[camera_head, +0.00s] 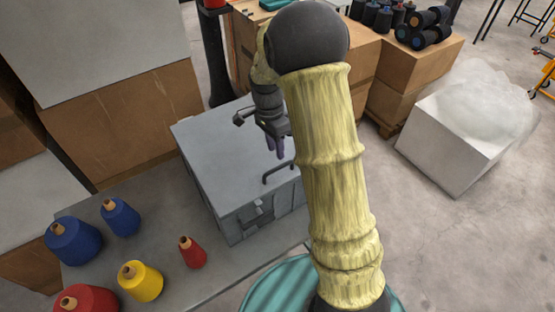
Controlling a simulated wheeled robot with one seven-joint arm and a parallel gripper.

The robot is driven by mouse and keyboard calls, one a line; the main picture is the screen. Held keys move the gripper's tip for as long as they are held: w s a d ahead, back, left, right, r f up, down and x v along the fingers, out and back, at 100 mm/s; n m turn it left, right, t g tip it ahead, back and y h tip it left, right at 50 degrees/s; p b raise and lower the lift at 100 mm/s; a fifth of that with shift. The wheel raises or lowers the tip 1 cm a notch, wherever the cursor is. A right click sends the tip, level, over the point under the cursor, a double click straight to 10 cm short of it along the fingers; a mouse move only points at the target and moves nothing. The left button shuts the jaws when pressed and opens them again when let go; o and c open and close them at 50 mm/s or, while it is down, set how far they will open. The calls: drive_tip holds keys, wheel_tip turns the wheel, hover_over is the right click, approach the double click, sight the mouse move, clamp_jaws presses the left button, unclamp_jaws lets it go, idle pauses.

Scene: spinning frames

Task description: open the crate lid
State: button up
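The grey crate (238,212) stands on a grey table. Its flat lid (215,150) lies shut on top. A dark bar handle (279,168) stands up from the lid near its right edge, and a latch (257,213) is on the near side. My arm hides the crate's right end.
Blue (72,240), yellow (140,281) and red (192,252) thread cones stand on the table (222,275) left of and before the crate. Cardboard boxes (125,120) rise at the left and back. A white box with a cloudy wrap (445,140) is on the floor at right.

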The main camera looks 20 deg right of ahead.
sight(278, 162)
drive_tip(key=f, duration=0.2)
drive_tip(key=s+f, duration=0.1)
drive_tip(key=f, duration=0.2)
drive_tip(key=shift+d+f+p, duration=0.15)
drive_tip(key=shift+f+p, duration=0.15)
drive_tip(key=shift+f, duration=0.05)
clamp_jaws()
